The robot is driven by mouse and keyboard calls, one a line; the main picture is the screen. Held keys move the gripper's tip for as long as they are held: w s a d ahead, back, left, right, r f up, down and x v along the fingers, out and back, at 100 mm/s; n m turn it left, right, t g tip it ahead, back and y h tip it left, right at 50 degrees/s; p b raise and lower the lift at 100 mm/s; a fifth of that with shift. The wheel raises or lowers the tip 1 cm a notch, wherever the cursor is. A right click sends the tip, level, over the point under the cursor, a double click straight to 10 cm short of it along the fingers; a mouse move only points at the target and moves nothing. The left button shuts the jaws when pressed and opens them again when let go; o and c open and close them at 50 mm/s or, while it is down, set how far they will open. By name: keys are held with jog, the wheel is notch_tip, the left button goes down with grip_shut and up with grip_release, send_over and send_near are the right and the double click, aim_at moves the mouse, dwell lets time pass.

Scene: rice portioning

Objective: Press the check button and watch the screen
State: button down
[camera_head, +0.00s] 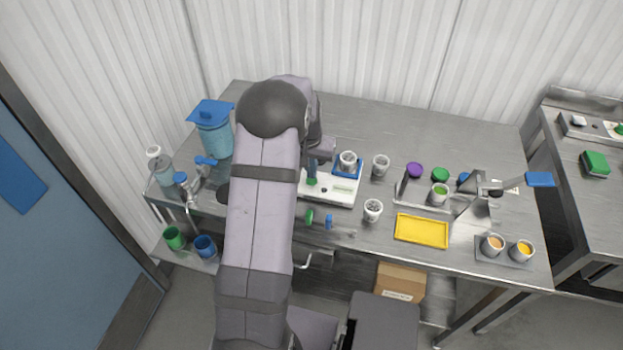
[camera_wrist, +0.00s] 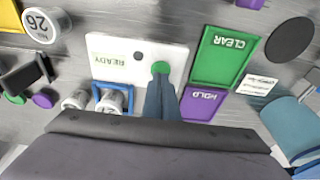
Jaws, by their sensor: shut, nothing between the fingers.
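The white check device (camera_head: 328,198) stands on the steel table in the head view, right of my forearm. In the wrist view its white top (camera_wrist: 110,45) carries a screen (camera_wrist: 120,59) that reads READY, upside down. A round green button (camera_wrist: 160,67) and a small dark round spot (camera_wrist: 138,56) are beside the screen. My gripper (camera_wrist: 160,80) is shut and empty, its fingertips at the green button's edge and partly overlapping it. I cannot tell whether they touch it. The head view also shows my gripper (camera_head: 312,168) over the button.
More cups, a yellow tray (camera_head: 421,230) and a blue-lidded container (camera_head: 213,135) stand around.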

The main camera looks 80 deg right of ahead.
jog(key=shift+f+b, duration=0.6)
jog(key=shift+f, duration=0.25)
jog(key=shift+r, duration=0.15)
jog(key=shift+r+p, duration=2.3)
jog(key=shift+r, duration=0.65)
jog(key=w+a+r+n+y, duration=0.15)
jog(key=w+a+n, duration=0.25)
jog(key=w+a, duration=0.75)
jog(key=w+a+r+n, duration=0.3)
jog(key=w+a+n, duration=0.1)
jog(key=w+a, duration=0.7)
jog(key=s+a+n, duration=0.3)
jog(key=a+n, duration=0.2)
jog(key=a, duration=0.9)
jog(key=s+a+n, duration=0.3)
jog(key=a+n, duration=0.2)
jog(key=a, duration=0.9)
jog(key=shift+s+a+r+y, duration=0.2)
jog(key=shift+s+a+y, duration=0.1)
jog(key=shift+a+y, duration=0.1)
